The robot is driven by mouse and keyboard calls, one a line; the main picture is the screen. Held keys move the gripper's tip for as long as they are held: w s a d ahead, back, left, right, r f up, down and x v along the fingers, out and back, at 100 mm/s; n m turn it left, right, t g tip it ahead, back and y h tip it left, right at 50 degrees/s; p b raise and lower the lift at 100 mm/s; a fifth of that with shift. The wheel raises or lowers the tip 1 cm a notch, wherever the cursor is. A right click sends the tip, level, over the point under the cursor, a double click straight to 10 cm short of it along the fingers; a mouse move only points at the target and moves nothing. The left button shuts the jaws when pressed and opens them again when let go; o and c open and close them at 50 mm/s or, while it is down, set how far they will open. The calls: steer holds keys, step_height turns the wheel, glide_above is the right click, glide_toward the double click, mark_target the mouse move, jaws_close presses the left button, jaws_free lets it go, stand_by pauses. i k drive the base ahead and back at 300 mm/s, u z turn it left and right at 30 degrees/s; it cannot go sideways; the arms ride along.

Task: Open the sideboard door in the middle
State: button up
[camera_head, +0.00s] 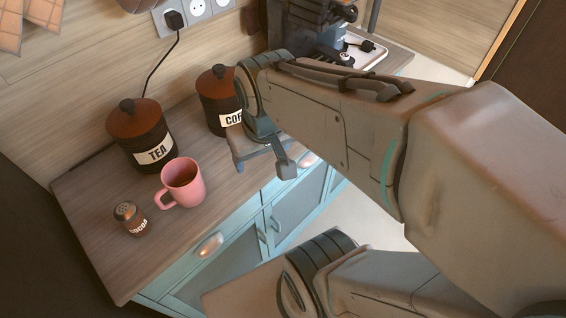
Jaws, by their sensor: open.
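The sideboard (90,215) has a wooden top and a teal front with grey door panels. The middle door (300,208) appears shut; my forearm and another part of my arm hide some of the front. A small teal pull (275,223) stands upright near its left edge, beside a similar pull (262,237) on the left door (212,274). My gripper (263,165) is open and empty. It is over the front edge of the sideboard top, above and behind the pulls in the picture, apart from them.
A pink mug (183,184), a tea canister (140,137), a coffee canister (218,100) beside my gripper, and a small shaker (129,218) stand on the top. Copper cup pulls (209,245) project from the upper front. Pale floor (370,225) shows at the front.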

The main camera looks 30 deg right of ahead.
mark_target(289, 210)
steer(key=u, duration=0.55)
steer(key=k, duration=1.3)
steer(key=i, duration=0.7)
steer(key=z, duration=0.55)
